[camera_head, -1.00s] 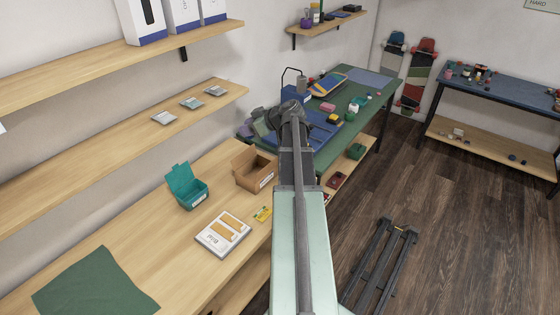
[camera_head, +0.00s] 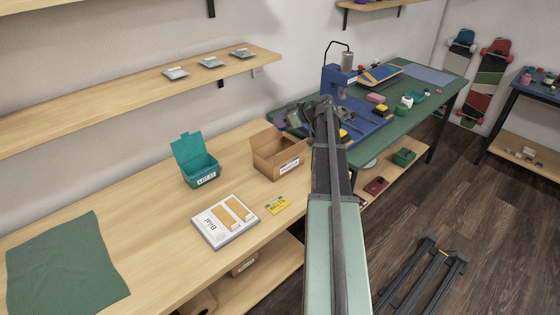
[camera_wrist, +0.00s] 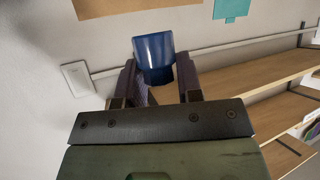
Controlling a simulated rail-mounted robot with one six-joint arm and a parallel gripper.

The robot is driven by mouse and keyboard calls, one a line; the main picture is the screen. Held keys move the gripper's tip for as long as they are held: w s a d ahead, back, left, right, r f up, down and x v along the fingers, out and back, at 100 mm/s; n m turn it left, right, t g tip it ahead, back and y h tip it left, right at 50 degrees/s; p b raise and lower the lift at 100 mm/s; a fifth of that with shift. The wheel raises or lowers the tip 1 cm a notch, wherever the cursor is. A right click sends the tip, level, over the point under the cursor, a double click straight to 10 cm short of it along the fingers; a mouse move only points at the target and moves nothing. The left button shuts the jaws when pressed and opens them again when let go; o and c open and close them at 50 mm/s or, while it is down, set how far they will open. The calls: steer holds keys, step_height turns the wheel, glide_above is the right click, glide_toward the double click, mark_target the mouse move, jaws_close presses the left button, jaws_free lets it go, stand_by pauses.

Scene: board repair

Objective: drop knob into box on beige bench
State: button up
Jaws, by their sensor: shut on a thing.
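My gripper (camera_wrist: 156,78) is shut on a blue, rounded, glossy thing in the wrist view, which I take to be the knob (camera_wrist: 153,52). The knob stands out beyond the two dark fingers, against a pale wall. In the head view, the knob cannot be made out; my arm's dark end is over the far end of the beige bench (camera_head: 125,228), near the green bench. An open cardboard box (camera_head: 289,169) with a white label stands on the beige bench, left of my arm. An open teal box (camera_head: 201,174) with a raised lid stands further left.
A white box with orange strips (camera_head: 211,229) and a yellow packet (camera_head: 276,204) lie before the boxes. A green cloth (camera_head: 65,265) lies at left. A wooden shelf (camera_head: 120,97) runs above. The green bench (camera_head: 431,87) holds a blue press (camera_head: 336,88) and clutter.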

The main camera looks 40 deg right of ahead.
mark_target(282, 130)
step_height(282, 130, down, 5)
steer(key=b, duration=0.3)
steer(key=shift+r+b, duration=0.15)
steer(key=shift+b, duration=0.2)
steer(key=shift+r, duration=0.1)
steer(key=o, duration=1)
steer(key=p+v, duration=0.5)
steer(key=v, duration=0.6)
steer(key=shift+w, duration=0.1)
